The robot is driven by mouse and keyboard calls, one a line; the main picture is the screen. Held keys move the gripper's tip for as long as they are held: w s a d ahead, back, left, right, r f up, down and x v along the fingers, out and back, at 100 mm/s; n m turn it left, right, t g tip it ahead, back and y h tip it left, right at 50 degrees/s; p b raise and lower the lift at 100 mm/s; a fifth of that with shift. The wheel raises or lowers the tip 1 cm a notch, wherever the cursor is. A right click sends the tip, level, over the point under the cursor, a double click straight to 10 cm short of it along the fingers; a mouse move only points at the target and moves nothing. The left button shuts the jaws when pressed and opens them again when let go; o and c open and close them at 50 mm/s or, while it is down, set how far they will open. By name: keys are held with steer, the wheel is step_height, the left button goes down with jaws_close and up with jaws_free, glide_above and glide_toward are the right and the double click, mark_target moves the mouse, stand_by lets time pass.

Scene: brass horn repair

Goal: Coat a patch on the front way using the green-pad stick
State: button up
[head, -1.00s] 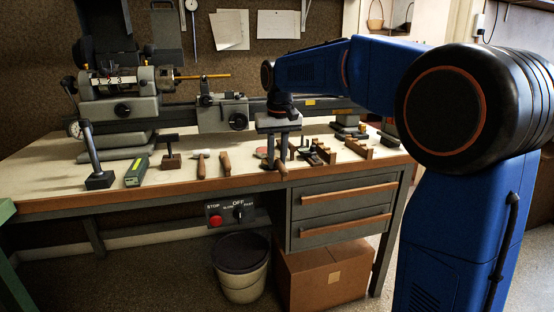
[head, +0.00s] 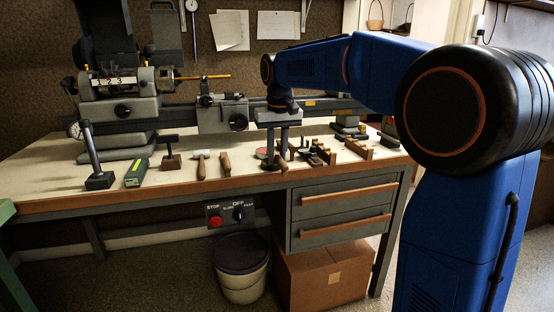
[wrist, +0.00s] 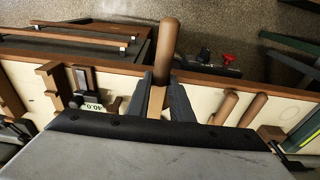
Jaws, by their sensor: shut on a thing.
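My gripper (wrist: 160,98) is shut on a stick by its wooden handle (wrist: 168,50); the handle stands out between the two fingers in the wrist view. The stick's pad is hidden, so I cannot see its colour. In the head view my gripper (head: 277,160) points down over the front of the bench, right of the middle. The long grey lathe bed (head: 345,109) with its ways runs along the back of the bench, partly hidden behind my arm. I cannot make out a patch on the front way.
Two wooden-handled tools (head: 226,164) lie left of my gripper. A red disc (head: 262,152) lies close beside it. Wooden racks (head: 355,147) and small dark items stand to its right. The lathe carriage (head: 222,114) rises behind.

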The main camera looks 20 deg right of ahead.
steer(key=shift+r, duration=2.6)
